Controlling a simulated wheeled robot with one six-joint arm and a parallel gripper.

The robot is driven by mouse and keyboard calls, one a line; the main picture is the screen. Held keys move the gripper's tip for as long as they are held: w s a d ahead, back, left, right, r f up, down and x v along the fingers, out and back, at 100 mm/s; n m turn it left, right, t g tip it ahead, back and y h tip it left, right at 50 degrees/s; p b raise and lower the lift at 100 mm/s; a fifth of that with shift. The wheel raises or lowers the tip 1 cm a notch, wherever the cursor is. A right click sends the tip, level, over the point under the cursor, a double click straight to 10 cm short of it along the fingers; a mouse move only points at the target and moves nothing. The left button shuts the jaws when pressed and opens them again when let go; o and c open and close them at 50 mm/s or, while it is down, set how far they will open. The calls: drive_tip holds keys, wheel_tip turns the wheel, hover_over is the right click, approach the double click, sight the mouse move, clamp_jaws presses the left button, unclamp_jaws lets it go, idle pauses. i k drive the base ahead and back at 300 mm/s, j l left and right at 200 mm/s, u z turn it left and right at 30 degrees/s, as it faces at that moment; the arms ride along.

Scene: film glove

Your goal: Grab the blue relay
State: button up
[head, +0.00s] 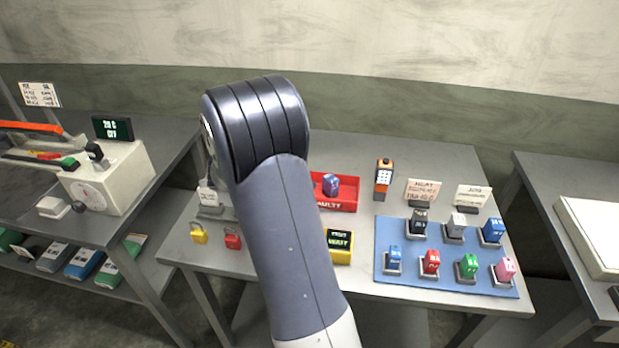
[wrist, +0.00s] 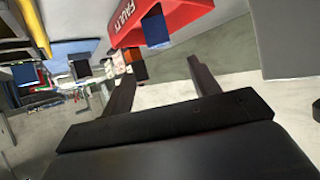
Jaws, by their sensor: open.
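Several blue relay-like blocks show in the head view. A small blue one (head: 394,256) stands in a socket at the front left of the blue mat (head: 385,230). Another blue one (head: 492,231) stands at the mat's back right. A blue-purple block (head: 331,184) sits in the red bin marked FAULTY (head: 345,205). In the wrist view, which looks upside down, a dark blue block (wrist: 155,28) shows at the red bin (wrist: 180,15). My gripper (wrist: 160,88) is open with nothing between its fingers, apart from the bin. My arm hides it in the head view.
Red (head: 431,262), green (head: 467,266) and pink (head: 505,270) blocks stand close beside the small blue one. Black (head: 419,222) and grey (head: 456,226) blocks stand behind. A yellow tester (head: 340,246) and an orange handheld device (head: 384,178) are left of the mat.

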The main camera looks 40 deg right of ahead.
sight(493, 230)
drive_tip(key=j+z, duration=0.15)
drive_tip(key=z, duration=1.45)
drive_tip(key=l+z, duration=0.1)
drive_tip(key=z, duration=1.15)
drive_tip(key=i+l, duration=0.35)
drive_tip(key=l, duration=0.25)
